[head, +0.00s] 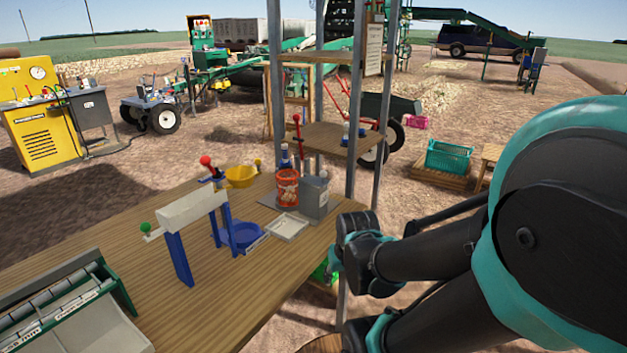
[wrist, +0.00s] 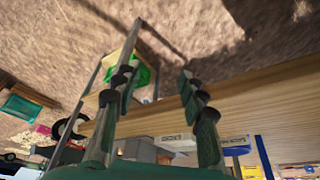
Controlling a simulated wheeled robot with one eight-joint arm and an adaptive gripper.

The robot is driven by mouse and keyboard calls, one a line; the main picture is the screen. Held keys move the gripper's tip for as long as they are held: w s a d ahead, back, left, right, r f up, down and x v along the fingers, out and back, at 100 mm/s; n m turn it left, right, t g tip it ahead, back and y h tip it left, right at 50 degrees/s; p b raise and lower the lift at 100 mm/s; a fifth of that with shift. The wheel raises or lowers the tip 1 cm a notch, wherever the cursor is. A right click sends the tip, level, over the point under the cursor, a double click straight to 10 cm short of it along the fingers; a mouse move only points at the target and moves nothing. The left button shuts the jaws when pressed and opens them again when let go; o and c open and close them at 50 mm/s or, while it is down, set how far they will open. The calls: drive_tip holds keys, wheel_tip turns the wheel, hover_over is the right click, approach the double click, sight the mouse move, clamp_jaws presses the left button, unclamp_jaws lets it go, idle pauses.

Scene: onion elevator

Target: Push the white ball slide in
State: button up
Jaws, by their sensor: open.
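A bench stand with blue legs and a pale grey beam (head: 192,209) is on the wooden table in the head view. A green ball knob (head: 145,228) on a pale rod sticks out of its left end. A red ball (head: 205,160) and a yellow ball (head: 258,162) show behind it. I cannot make out a white ball slide in either view. My gripper (wrist: 162,60) is open and empty in the wrist view, its two fingers apart beside the table's edge. In the head view my arm end is right of the table, apart from the stand; its fingers are not clear.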

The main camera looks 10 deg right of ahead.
drive_tip(key=shift+o, duration=0.4)
drive_tip(key=m, duration=0.7)
approach(324, 171)
drive_tip(key=shift+t+h, duration=0.4)
drive_tip(key=x, duration=1.1)
drive_tip(key=shift+s+a+f, duration=0.25)
drive_tip(key=shift+s+a, duration=0.05)
drive_tip(key=shift+a, duration=0.05)
drive_tip(key=shift+c, duration=0.4)
clamp_jaws()
